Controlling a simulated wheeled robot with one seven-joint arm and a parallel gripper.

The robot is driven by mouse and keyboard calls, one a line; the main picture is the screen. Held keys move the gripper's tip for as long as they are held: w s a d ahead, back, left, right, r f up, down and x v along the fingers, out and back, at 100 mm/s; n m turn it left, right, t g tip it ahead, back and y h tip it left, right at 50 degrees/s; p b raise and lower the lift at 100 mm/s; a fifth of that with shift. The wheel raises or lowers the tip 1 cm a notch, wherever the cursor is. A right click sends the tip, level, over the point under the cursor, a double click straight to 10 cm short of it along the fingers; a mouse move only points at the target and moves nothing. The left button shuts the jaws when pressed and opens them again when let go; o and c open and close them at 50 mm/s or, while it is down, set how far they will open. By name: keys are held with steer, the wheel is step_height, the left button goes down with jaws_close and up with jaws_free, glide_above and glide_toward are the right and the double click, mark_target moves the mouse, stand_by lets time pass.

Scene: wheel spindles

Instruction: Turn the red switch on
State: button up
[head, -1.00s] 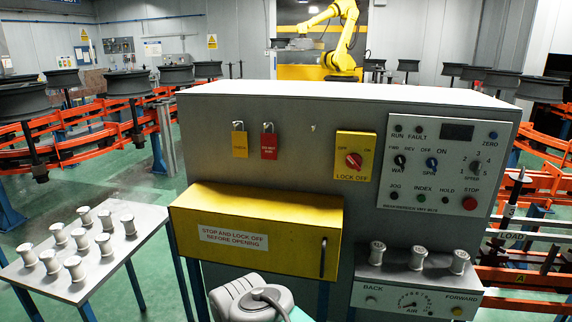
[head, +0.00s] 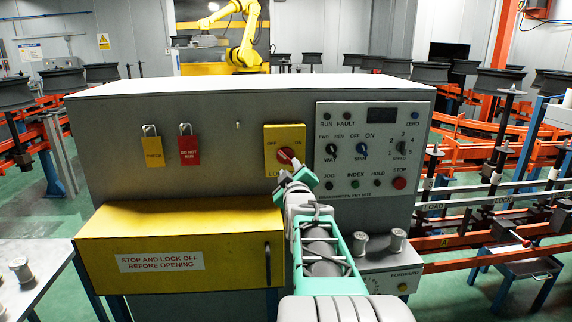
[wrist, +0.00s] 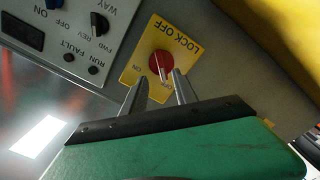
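The red switch (head: 286,156) is a round rotary knob on a yellow LOCK OFF plate (head: 270,133) on the front of the grey cabinet. The plate has OFF and ON labels. In the wrist view the red switch (wrist: 160,64) appears upside down, and its pale mark points toward the lower label, which looks like OFF. My gripper (head: 297,176) is just in front of the plate and hides part of its lower right. In the wrist view my gripper (wrist: 160,77) is open and empty, its fingers apart with the knob just beyond and between the tips. Contact cannot be told.
A control panel (head: 373,198) with small knobs and buttons is right of the switch. A yellow box (head: 180,240) juts out below left. Yellow (head: 152,150) and red (head: 189,149) padlock tags hang further left. Metal spools (head: 361,243) stand on a ledge below right.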

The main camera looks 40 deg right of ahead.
mark_target(286, 159)
steer(key=p+x, duration=0.1)
steer(key=x, duration=0.6)
steer(key=shift+w+p, duration=0.3)
steer(key=shift+p, duration=0.05)
steer(key=shift+a, duration=0.1)
steer(key=shift+c, duration=0.4)
jaws_close()
steer(key=shift+f, duration=0.1)
